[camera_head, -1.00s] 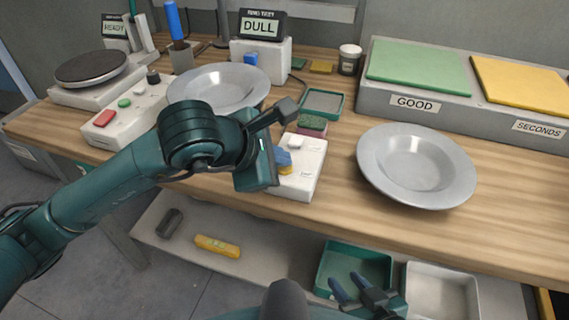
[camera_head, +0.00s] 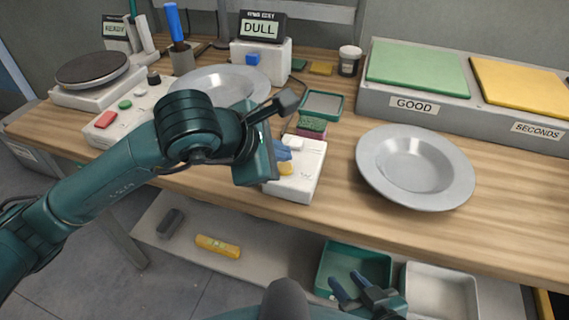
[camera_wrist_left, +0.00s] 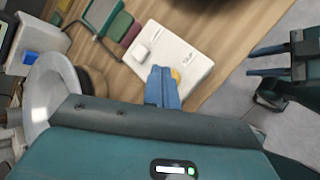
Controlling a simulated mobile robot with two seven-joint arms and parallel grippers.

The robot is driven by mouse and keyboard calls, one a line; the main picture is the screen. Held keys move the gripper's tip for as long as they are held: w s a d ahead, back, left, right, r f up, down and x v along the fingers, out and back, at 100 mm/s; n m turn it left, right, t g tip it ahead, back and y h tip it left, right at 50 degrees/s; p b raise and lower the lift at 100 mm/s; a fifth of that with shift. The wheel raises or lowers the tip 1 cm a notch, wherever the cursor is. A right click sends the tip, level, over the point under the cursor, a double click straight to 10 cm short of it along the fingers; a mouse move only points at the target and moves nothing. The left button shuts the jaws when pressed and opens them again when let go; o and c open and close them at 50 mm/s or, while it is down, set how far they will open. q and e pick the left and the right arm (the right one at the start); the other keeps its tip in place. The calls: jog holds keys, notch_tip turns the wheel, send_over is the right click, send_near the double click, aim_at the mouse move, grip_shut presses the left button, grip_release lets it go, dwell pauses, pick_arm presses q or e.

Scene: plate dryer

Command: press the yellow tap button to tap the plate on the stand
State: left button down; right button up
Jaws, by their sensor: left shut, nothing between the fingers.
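The yellow tap button (camera_head: 286,169) is on a white box (camera_head: 305,180) near the table's front edge, beside a white button (camera_head: 295,146). My left gripper (camera_head: 283,153) is shut and empty, its blue fingertips at the yellow button and partly covering it. In the left wrist view, the fingertips (camera_wrist_left: 163,88) overlap the yellow button (camera_wrist_left: 176,75); contact cannot be told. A grey plate (camera_head: 215,84) sits behind my left arm, which hides part of it and whatever supports it. My right gripper (camera_head: 350,284) is open and empty, low in front of the table.
A display (camera_head: 262,27) reads DULL. A second grey plate (camera_head: 415,167) lies on the table to the right. Behind it are green (camera_head: 417,67) and yellow (camera_head: 522,88) pads labelled GOOD and SECONDS.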

pick_arm(q)
jog(key=shift+r+p, duration=1.2)
jog(key=shift+r, duration=1.35)
